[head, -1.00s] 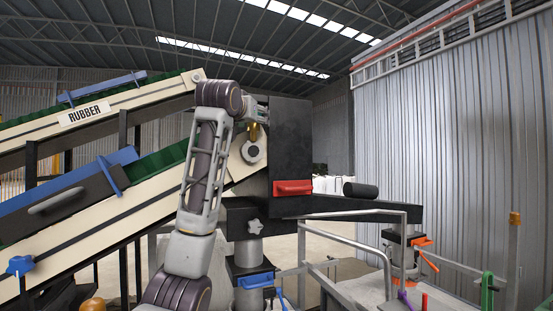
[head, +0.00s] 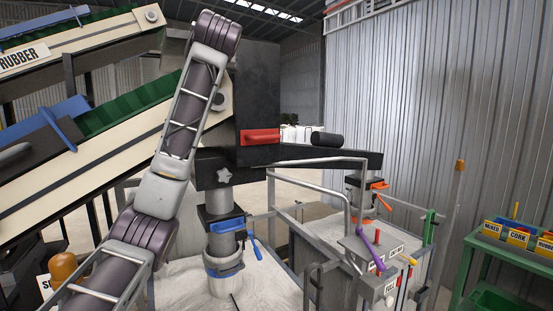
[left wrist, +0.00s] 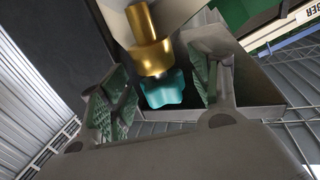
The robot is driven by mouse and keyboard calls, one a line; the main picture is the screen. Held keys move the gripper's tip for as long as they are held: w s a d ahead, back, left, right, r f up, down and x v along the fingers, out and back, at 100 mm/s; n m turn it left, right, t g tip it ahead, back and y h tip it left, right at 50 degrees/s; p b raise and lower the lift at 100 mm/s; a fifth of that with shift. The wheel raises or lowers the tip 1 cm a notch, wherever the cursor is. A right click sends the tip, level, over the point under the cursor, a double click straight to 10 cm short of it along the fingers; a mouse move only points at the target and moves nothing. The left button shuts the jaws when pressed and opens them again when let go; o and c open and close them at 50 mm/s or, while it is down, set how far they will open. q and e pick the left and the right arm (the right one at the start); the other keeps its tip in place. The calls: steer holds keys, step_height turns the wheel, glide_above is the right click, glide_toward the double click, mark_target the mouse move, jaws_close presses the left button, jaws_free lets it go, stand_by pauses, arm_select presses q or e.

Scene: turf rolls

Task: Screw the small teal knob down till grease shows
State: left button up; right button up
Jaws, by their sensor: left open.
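The small teal knob (left wrist: 165,90) shows in the left wrist view, under a gold-coloured stepped cylinder (left wrist: 150,40). My left gripper (left wrist: 168,84) is open, with one green-padded finger on each side of the knob. A gap shows between the knob and the right finger; on the left the finger is very close, and I cannot tell whether it touches. No grease is visible. In the head view my left arm hides the knob and the gripper. My right gripper is not in view.
A black housing (head: 262,85) with a red handle (head: 260,137) stands right of my left arm. Conveyors (head: 95,165) slope up from the left. Metal railings (head: 318,163), a purple lever (head: 371,246) and a green rack (head: 480,264) with labelled boxes lie to the right.

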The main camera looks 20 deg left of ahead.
arm_select(q)
steer(key=shift+w+d+r+n+g+y+p, duration=0.1)
steer(key=shift+n+g+y+p, duration=0.65)
steer(key=shift+g+y, duration=0.1)
steer(key=shift+w+r+n+g+y+p, duration=0.1)
steer(key=shift+n+g+y+p, duration=0.65)
steer(key=shift+y, duration=0.1)
steer(key=shift+n+g+y+p, duration=1.2)
steer(key=shift+g+p, duration=0.5)
steer(key=shift+p, duration=0.8)
steer(key=shift+b+v, duration=3.35)
steer(key=shift+v, duration=3.65)
steer(key=w+d+f+m+t+h, duration=0.1)
steer(key=w+f+m+h, duration=0.2)
steer(key=f, duration=1.1)
steer(key=w+d+f+m+t+h, duration=0.1)
steer(key=w+f+m, duration=0.3)
steer(key=w+f, duration=0.5)
step_height(320, 180, down, 5)
steer(key=shift+d+f+m+h, duration=0.1)
steer(key=shift+d+m+h, duration=0.25)
steer(key=shift+h, duration=0.55)
steer(key=shift+o, duration=0.2)
steer(key=shift+w, duration=0.1)
